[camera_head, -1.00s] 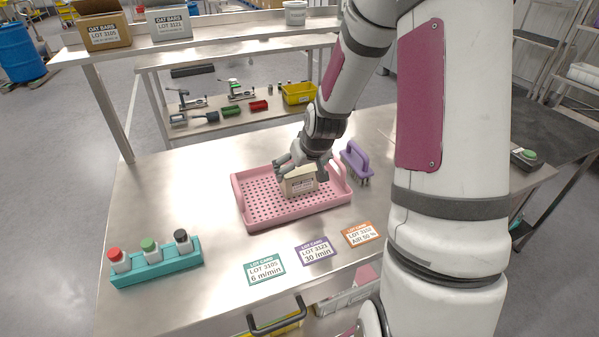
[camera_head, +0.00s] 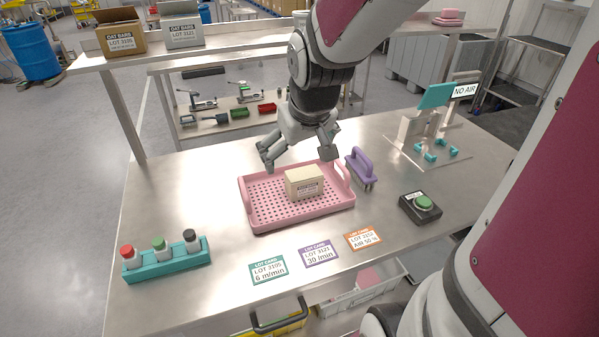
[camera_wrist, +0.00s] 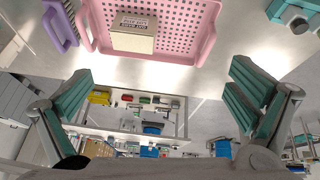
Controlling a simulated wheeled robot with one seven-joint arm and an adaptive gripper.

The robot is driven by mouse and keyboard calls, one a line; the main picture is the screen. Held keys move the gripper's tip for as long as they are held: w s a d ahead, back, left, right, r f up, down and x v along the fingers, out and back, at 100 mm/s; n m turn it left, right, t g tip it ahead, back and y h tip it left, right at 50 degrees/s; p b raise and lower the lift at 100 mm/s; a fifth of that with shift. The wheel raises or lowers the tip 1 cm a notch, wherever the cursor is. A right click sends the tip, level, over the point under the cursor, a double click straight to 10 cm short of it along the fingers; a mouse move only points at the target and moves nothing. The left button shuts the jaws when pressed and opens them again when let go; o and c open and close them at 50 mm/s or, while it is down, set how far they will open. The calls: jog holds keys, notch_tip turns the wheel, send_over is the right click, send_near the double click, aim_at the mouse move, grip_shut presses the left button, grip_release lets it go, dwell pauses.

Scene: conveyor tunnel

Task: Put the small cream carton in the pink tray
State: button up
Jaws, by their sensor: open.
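The small cream carton (camera_head: 304,182) with a printed label rests upright inside the pink tray (camera_head: 262,216), in its right part. In the wrist view the carton (camera_wrist: 132,38) shows against the perforated floor of the tray (camera_wrist: 208,30). My gripper (camera_head: 299,156) is open and empty, above and behind the carton, apart from it. Its spread fingers also show in the wrist view (camera_wrist: 160,92), with nothing between them.
A purple-handled brush (camera_head: 360,167) stands just right of the tray. A teal holder with bottles (camera_head: 166,262) is at front left. Lot cards (camera_head: 318,252) lie along the front.

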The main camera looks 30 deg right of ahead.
jog(key=s+a+r, duration=0.2)
jog(key=s, duration=0.3)
jog(key=s+a+r+y, duration=0.1)
jog(key=s+a+r, duration=0.2)
jog(key=s, duration=0.3)
jog(key=s+a+r+n, duration=0.1)
jog(key=s+a+r, duration=0.1)
jog(key=s, duration=0.3)
jog(key=shift+s+a+r+y, duration=0.15)
jog(key=shift+a+r+y, duration=0.2)
jog(key=shift+a, duration=0.4)
